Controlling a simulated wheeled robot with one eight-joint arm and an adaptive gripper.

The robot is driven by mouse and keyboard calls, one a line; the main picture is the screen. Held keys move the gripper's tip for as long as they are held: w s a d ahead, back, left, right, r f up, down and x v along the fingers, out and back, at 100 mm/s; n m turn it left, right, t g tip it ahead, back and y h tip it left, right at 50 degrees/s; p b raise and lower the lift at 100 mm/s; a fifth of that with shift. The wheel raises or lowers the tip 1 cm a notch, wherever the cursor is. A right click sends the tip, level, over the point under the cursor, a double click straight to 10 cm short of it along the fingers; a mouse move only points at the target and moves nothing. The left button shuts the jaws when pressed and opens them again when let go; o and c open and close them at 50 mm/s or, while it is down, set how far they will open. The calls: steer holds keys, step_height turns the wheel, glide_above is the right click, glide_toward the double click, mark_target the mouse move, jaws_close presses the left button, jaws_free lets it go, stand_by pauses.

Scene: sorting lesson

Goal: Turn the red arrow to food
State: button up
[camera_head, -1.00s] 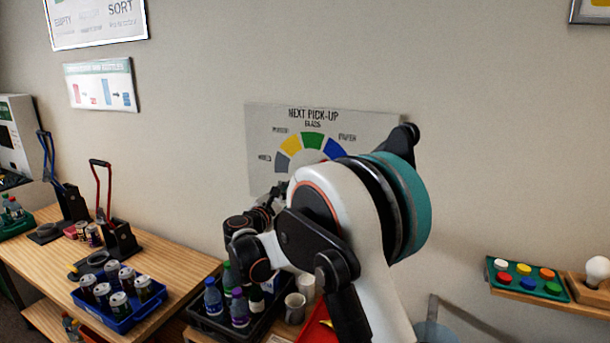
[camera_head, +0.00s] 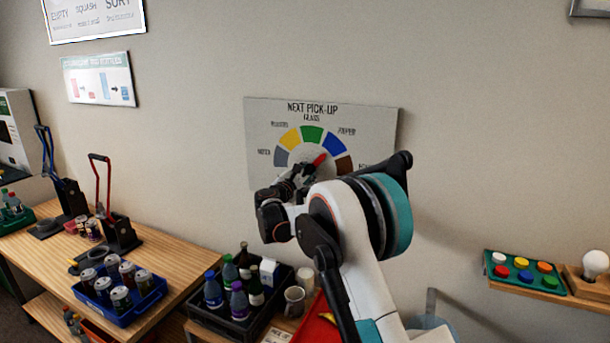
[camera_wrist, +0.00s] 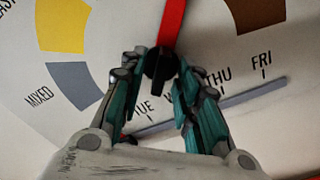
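The red arrow (camera_head: 319,160) is on a white wall dial board (camera_head: 258,128) headed NEXT PICK-UP. It points up and right, toward the gap between the blue sector (camera_head: 334,146) and the brown sector (camera_head: 345,164). The food label beside the brown sector is mostly hidden by my arm. In the wrist view, the red arrow (camera_wrist: 173,20) runs up from a black knob (camera_wrist: 159,68). My gripper (camera_wrist: 158,72) has its two fingertips on either side of this knob and looks closed on it. It also shows in the head view (camera_head: 303,174), over the dial's middle.
The board's lower part carries a weekday scale with a blue-grey bar (camera_wrist: 255,94). Below stand a black crate (camera_head: 205,318) of bottles and a mug (camera_head: 294,301). A shelf with a coloured-button panel (camera_head: 524,273) is at right. The wall above the board is clear.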

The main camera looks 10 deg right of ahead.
steer(key=shift+d, duration=0.1)
jaws_close()
steer(key=shift+m, duration=0.3)
steer(key=m+b, duration=0.1)
steer(key=m, duration=0.2)
steer(key=shift+b, duration=0.35)
steer(key=shift+m+b, duration=0.5)
steer(key=shift+m, duration=1.6)
jaws_free()
